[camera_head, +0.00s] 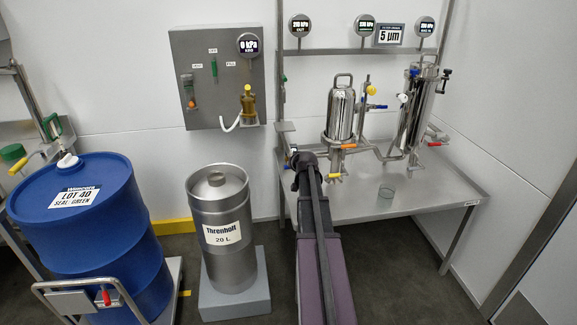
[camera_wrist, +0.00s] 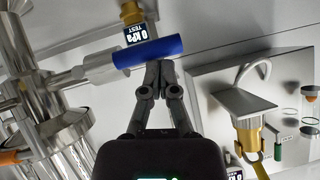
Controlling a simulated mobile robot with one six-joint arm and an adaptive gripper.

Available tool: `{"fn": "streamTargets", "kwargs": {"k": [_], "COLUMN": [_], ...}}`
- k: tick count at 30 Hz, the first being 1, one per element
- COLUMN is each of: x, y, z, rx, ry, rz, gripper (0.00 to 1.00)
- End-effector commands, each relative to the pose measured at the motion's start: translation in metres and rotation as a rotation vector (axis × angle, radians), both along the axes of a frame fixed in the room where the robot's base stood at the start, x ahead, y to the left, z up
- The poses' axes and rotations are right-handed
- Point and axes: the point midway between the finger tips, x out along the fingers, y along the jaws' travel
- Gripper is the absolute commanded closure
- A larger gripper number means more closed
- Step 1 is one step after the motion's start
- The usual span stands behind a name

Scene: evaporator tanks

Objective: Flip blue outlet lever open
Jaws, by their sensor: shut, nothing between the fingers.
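A blue lever handle (camera_wrist: 158,48) lies nearly crosswise in the wrist view, on the end of a steel valve stem (camera_wrist: 88,70) from the pipework at left. My gripper (camera_wrist: 159,64) is shut and empty. Its fingertips are right at the handle's lower edge, near its middle; I cannot tell whether they touch. In the head view my arm covers the area left of the first steel filter housing (camera_head: 340,112), and my fingertips are hidden. A small blue lever (camera_head: 377,106) shows right of that housing; I cannot tell whether it is the same one.
A grey wall panel (camera_head: 215,75) with a brass regulator (camera_wrist: 247,135) is at right in the wrist view. A steel keg (camera_head: 220,215) and blue drum (camera_head: 90,225) stand left of my arm.

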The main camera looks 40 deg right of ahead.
Motion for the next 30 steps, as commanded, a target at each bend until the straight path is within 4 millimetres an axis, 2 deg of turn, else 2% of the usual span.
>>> {"fn": "streamTargets", "kwargs": {"k": [11,26,30], "x": [0.000,-0.003,-0.023], "y": [0.001,0.005,0.016], "z": [0.007,0.046,0.057], "rx": [0.000,0.000,-0.001], "ry": [0.000,0.000,0.000], "rz": [0.001,0.001,-0.001], "gripper": [1.00,1.00,1.00]}}
